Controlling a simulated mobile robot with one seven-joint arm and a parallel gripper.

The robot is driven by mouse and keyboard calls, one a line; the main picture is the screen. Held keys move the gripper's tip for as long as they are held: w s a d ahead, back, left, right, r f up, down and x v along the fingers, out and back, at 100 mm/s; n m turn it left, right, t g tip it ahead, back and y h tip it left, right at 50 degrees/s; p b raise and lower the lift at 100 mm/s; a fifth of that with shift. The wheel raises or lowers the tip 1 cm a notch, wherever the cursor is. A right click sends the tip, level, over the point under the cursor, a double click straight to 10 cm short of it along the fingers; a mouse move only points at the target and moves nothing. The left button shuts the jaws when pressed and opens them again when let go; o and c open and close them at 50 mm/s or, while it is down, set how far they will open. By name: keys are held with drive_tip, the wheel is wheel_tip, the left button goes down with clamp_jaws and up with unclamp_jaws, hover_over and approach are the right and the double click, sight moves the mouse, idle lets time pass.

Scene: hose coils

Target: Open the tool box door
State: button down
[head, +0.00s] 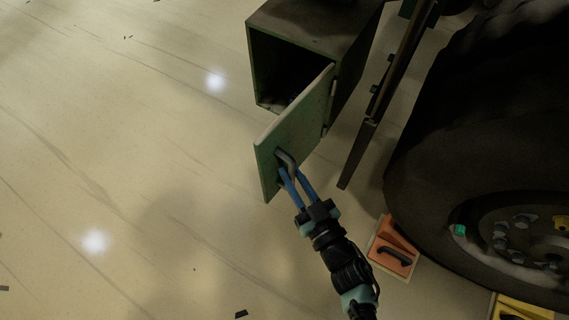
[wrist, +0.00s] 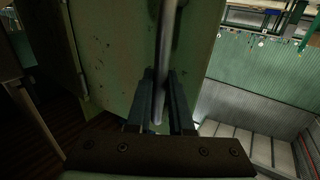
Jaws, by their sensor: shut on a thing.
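The green tool box (head: 312,28) stands at the top middle of the head view. Its door (head: 298,122) is swung well open, so the dark inside shows. A grey bar handle (head: 286,160) is on the door's face near its free edge. My gripper (head: 291,173) has its two blue fingers around this handle and is shut on it. In the wrist view, the handle (wrist: 168,50) runs down between the fingers (wrist: 160,98), with the worn green door (wrist: 115,50) behind it. What lies inside the box is too dark to tell.
A large dark tyre (head: 440,140) fills the right side, with an orange wedge-shaped block (head: 396,246) at its foot. A dark plank-like part (head: 385,95) stands between box and tyre. The pale floor (head: 110,130) at the left is largely clear.

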drive_tip(key=shift+n+y, duration=0.4)
drive_tip(key=shift+y, duration=0.1)
drive_tip(key=shift+s+d+b, duration=0.15)
drive_tip(key=shift+s+d, duration=0.15)
drive_tip(key=shift+d, duration=0.5)
drive_tip(key=shift+s+d+b, duration=0.15)
drive_tip(key=shift+s+d, duration=0.1)
drive_tip(key=shift+d, duration=0.5)
drive_tip(key=shift+s+d+b, duration=0.15)
drive_tip(key=shift+s+d, duration=0.15)
drive_tip(key=shift+d, duration=0.5)
drive_tip(key=c, duration=0.8)
unclamp_jaws()
drive_tip(key=shift+a+g, duration=0.15)
drive_tip(key=shift+g, duration=0.15)
drive_tip(key=p+v, duration=0.1)
drive_tip(key=v, duration=1.2)
drive_tip(key=shift+w+f, duration=0.1)
